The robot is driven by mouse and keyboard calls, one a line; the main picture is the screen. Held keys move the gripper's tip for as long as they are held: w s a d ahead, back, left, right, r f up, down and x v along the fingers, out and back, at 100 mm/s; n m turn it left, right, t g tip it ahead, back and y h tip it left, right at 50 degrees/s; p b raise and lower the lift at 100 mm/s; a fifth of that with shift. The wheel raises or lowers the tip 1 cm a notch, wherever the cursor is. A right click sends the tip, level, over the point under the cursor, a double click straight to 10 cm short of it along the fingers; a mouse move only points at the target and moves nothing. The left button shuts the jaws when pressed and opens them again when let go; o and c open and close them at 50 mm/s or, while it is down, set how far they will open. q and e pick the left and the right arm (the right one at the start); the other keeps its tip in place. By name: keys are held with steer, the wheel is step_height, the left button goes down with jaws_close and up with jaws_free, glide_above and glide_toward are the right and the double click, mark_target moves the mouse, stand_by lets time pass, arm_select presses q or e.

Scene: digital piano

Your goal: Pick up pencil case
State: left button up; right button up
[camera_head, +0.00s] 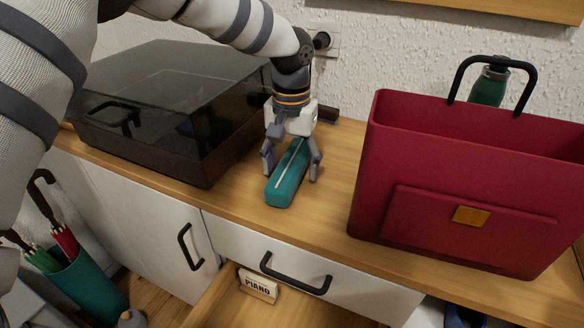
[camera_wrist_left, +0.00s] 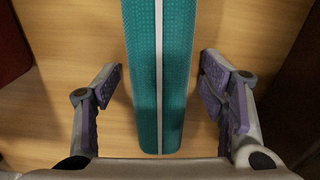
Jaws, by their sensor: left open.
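The teal pencil case (camera_head: 283,187), with a pale line along its top, lies on the wooden cabinet top between a dark box and a red bag. My left gripper (camera_head: 291,168) is above it, pointing down, with one finger on each side of the case. In the left wrist view the case (camera_wrist_left: 158,75) runs from the top edge down between the open fingers (camera_wrist_left: 160,95). A gap of wood shows on both sides, so neither finger appears to touch it. My right gripper is not in view.
The dark, glossy box (camera_head: 160,110) stands close on the left. The red bag (camera_head: 450,190) with a green bottle (camera_head: 489,86) stands on the right. A drawer below is open, with a "PIANO" block (camera_head: 258,286) in it. Bare wood lies between case and bag.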

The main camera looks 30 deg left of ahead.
arm_select(q)
steer(key=c, duration=1.3)
